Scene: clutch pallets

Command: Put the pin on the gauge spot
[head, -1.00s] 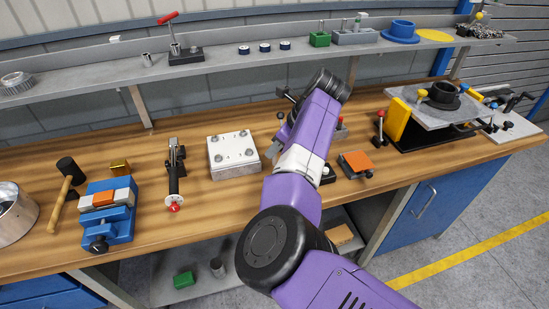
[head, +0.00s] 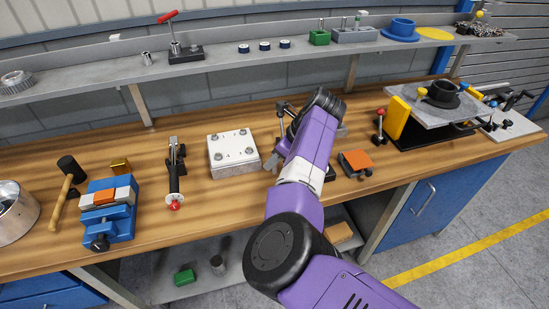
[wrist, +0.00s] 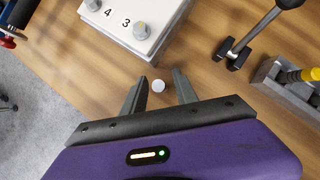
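A small pale round thing (wrist: 158,86) shows on the wood between my fingers in the wrist view. It could be the pin seen end-on or a flat spot; I cannot tell which. My gripper (wrist: 157,92) is open, pointing down at the bench, with a gap between each finger and the round thing. In the head view my own arm largely hides the gripper. The white plate block (head: 233,153) with several bolts is just left of my gripper. It also shows in the wrist view (wrist: 120,22), with numbers 4 and 3 readable.
A black-handled clamp (wrist: 238,48) stands close to the right of the plate block. A grey block with a yellow-banded piece (wrist: 303,76) lies farther right. An orange-topped block (head: 356,161) and a red-knobbed toggle clamp (head: 175,175) are on the bench. The shelf (head: 110,78) runs behind.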

